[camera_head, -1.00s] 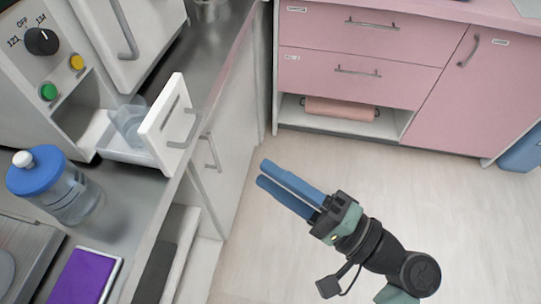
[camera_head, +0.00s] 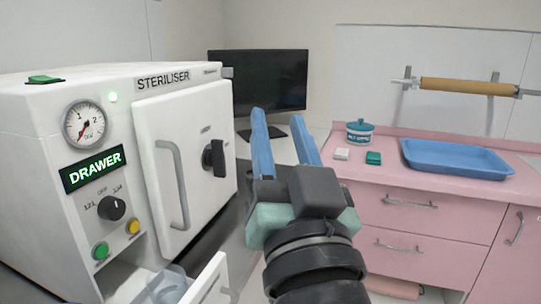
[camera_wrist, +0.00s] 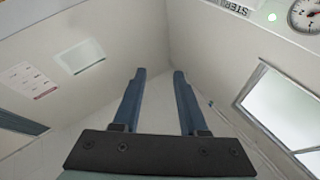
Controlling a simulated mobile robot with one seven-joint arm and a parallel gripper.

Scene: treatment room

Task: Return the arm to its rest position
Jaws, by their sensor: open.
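My gripper (camera_head: 286,140) is in the middle of the head view, with two blue fingers pointing up and spread apart. It is open and nothing is between the fingers. In the wrist view my gripper (camera_wrist: 158,75) also shows open and empty, with bare wall and ceiling beyond it. In the head view it appears in front of the monitor and the pink counter, touching nothing that I can see. My dark wrist and forearm fill the bottom middle.
The white steriliser (camera_head: 135,90) stands at left, door closed, its display reading DRAWER. Its small drawer (camera_head: 208,283) is out with a clear vessel (camera_head: 168,286). A monitor (camera_head: 258,82) stands behind. The pink counter (camera_head: 400,160) bears a blue tray (camera_head: 455,172) and a teal-lidded pot (camera_head: 360,131).

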